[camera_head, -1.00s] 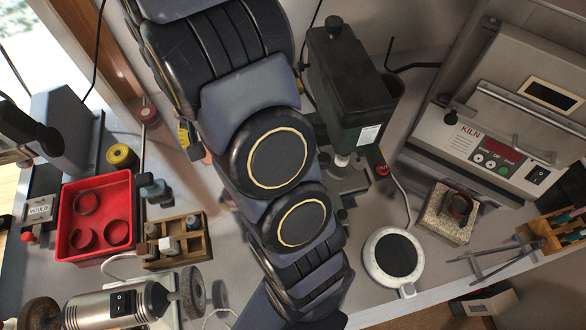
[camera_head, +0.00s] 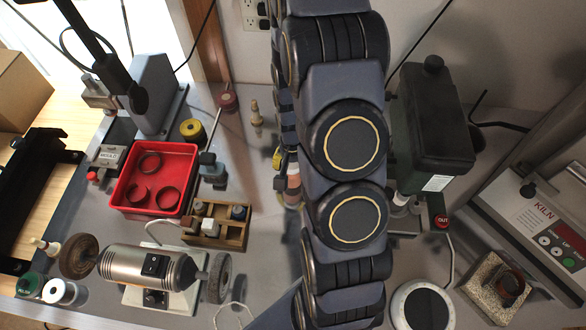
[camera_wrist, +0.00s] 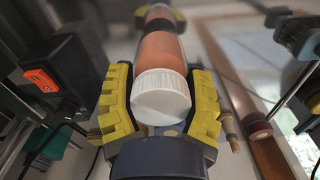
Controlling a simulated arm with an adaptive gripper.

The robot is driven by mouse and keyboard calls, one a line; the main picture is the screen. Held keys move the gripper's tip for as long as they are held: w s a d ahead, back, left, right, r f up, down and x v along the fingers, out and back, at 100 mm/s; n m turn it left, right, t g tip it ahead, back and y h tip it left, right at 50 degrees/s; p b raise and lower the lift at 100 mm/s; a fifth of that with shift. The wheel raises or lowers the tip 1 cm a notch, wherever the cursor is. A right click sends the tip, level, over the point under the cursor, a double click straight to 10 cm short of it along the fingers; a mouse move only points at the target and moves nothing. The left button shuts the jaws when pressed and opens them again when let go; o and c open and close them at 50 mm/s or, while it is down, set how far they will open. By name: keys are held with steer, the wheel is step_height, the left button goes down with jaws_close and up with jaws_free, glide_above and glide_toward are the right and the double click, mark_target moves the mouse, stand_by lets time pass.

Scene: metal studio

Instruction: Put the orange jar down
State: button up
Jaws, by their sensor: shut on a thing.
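The orange jar (camera_wrist: 160,55) has a white ribbed lid facing the camera in the wrist view, with a dark band farther along its body. The yellow-padded fingers of my gripper (camera_wrist: 160,106) sit on both sides of it, shut on it. In the head view, a strip of the orange jar (camera_head: 293,182) shows at the left edge of my arm, by a yellow part of my gripper (camera_head: 278,159). My arm hides the rest. I cannot tell whether the jar touches the bench (camera_head: 262,205).
A red tray (camera_head: 187,146) with dark rings, a wooden rack (camera_head: 243,237) and a bench grinder (camera_head: 150,270) stand left. A dark green machine (camera_head: 432,120) stands close right of my arm, with a kiln (camera_head: 535,215) beyond. A small brass-coloured piece (camera_head: 256,112) stands behind. Bare bench lies left of the jar.

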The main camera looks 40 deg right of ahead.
steer(key=shift+f, duration=0.8)
steer(key=o, duration=1.1)
steer(key=shift+f, duration=0.1)
steer(key=shift+c, duration=0.2)
step_height(320, 180, up, 12)
steer(key=s+a+r+n, duration=0.5)
steer(key=a+r, duration=0.4)
steer(key=shift+a+r+n+g, duration=0.2)
steer(key=shift+n+g, duration=0.1)
steer(key=shift+n, duration=0.1)
steer(key=shift+o, duration=0.8)
steer(key=s+a+r+n+g, duration=0.1)
steer(key=s+a+r+n, duration=0.4)
steer(key=s, duration=0.5)
steer(key=shift+a+r+n, duration=0.2)
steer(key=shift+r+n, duration=0.05)
steer(key=shift+n, duration=0.15)
